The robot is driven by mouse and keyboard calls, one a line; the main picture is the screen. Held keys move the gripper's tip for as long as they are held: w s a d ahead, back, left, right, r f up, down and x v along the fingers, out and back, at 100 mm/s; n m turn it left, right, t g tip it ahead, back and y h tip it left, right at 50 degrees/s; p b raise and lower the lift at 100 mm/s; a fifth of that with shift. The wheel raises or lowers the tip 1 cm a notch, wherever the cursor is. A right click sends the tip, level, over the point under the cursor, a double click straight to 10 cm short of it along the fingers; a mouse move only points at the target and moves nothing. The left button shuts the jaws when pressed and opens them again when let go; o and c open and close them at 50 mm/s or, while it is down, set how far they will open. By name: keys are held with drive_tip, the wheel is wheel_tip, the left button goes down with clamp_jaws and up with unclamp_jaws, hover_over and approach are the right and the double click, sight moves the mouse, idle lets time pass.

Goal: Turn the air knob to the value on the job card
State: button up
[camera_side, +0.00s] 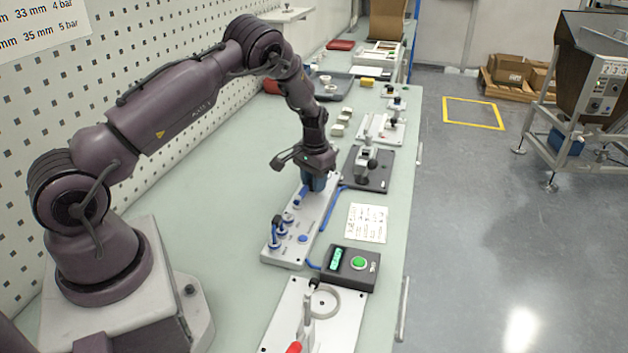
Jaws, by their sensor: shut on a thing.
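My gripper (314,174) points down at the far end of a light grey panel (292,254). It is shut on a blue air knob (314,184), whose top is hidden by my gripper. Its pointer and scale cannot be made out. Blue fittings (276,238) and a blue tube stand on the near part of the panel. A white card with small print (367,223) lies on the table to the right, probably the job card; its text is too small to read.
A black box (351,267) with a lit green display and green button stands near the panel. A dark plate with a clamp (367,170) is just beyond. A white fixture (318,318) with a red-tipped handle is nearest. The green table (215,190) is clear left of the panel.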

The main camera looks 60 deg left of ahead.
drive_tip(key=n, duration=0.4)
drive_tip(key=o, duration=0.9)
drive_tip(key=shift+o, duration=0.2)
wheel_tip(320, 180, up, 13)
